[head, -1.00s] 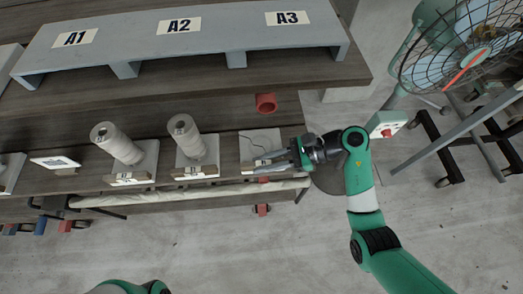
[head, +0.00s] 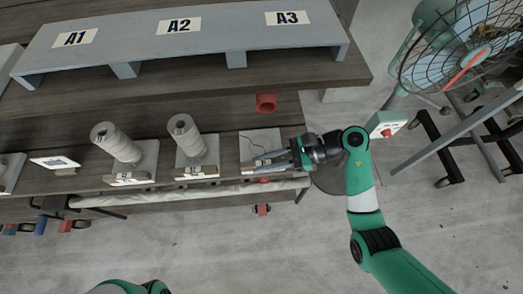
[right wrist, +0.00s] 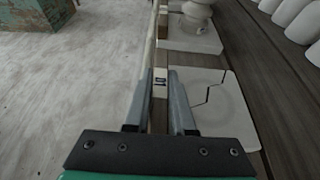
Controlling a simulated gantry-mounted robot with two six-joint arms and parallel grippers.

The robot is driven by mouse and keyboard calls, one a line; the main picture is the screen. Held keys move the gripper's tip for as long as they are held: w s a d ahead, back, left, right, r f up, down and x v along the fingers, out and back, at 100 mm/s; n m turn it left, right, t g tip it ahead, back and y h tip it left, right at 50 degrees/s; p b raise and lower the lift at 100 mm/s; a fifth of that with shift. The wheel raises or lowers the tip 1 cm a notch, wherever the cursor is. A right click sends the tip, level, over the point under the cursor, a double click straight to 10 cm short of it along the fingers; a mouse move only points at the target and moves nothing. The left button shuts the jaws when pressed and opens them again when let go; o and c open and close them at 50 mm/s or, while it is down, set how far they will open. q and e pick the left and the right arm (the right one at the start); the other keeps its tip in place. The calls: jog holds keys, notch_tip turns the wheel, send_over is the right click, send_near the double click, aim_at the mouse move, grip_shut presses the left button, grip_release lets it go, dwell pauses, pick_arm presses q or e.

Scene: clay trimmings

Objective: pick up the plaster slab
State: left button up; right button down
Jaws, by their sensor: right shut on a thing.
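The plaster slab (head: 258,139) is a pale, flat square with a dark crack, lying at the right end of the lower shelf. In the right wrist view, the cracked slab (right wrist: 220,108) extends to the right of my fingers. My left gripper is not in view; only a piece of green arm shows at the bottom.
Two pale boards with white bottle-like forms (head: 190,140) (head: 118,145) stand left of the slab. A grey raised shelf (head: 225,30) is above. A caged fan (head: 465,45) stands at right. The floor in front is clear.

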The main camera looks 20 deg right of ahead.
jog(key=shift+r, duration=0.1)
jog(key=shift+r+p, duration=0.35)
jog(key=shift+r, duration=0.25)
jog(key=r, duration=0.1)
jog(key=r+p, duration=0.1)
jog(key=r, duration=0.1)
jog(key=shift+s+a+p, duration=0.1)
jog(key=shift+s+p, duration=0.15)
jog(key=shift+p, duration=0.05)
jog(key=s+a+r+p, duration=0.4)
jog(key=s+r, duration=0.4)
jog(key=s, duration=0.4)
jog(key=shift+s+a+r+p, duration=0.3)
jog(key=shift+a+p, duration=0.1)
jog(key=shift+a, duration=0.2)
